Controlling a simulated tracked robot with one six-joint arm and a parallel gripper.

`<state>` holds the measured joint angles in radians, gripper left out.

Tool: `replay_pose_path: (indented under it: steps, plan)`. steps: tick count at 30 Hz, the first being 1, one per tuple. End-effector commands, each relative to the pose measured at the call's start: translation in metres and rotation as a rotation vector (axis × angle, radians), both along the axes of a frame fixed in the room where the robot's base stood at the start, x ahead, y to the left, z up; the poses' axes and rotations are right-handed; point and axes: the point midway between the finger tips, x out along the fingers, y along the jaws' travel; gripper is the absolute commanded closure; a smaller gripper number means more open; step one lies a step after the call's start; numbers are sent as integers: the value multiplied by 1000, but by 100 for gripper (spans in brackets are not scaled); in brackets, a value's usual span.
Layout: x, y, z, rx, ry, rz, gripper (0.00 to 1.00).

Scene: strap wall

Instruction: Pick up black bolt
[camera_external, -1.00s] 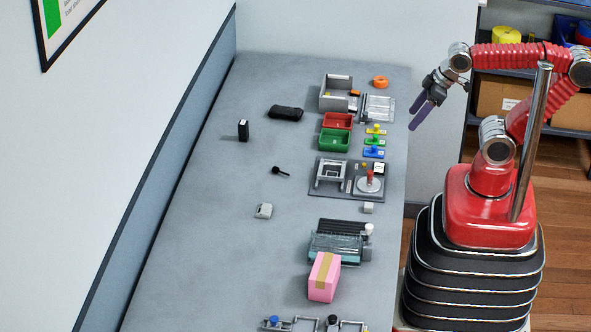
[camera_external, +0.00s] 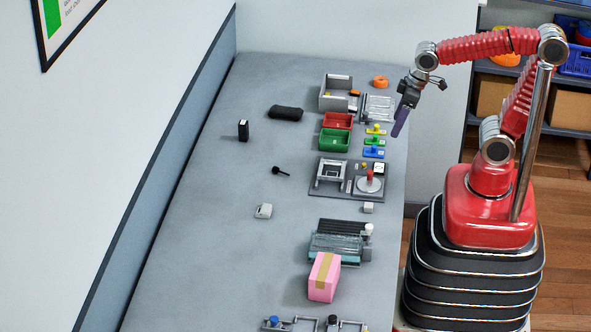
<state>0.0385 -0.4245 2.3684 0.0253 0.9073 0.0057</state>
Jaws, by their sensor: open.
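The black bolt (camera_external: 279,171) lies on its side on the grey table, left of the grey fixture plate, with its round head to the left and its thin shank to the right. My gripper (camera_external: 398,128) hangs above the table's right edge, with its purple fingers pointing down and slightly left. It is empty and well apart from the bolt, up and to its right. The fingers overlap in this view, so the gap between them is hidden.
A black pouch (camera_external: 285,113), a small black box (camera_external: 243,130) and a white block (camera_external: 263,211) lie around the bolt. Red (camera_external: 337,121) and green (camera_external: 334,140) bins, a fixture plate (camera_external: 348,192) and a pink box (camera_external: 323,277) line the right side. The left table surface is mostly clear.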

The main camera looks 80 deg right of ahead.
Motion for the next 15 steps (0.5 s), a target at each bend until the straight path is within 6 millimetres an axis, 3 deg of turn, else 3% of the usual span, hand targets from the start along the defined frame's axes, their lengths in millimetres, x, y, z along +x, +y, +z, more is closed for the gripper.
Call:
replay_pose_path:
  steps: [15]
  plan:
    - [93, -1, -16, 120, 124, -237, 32]
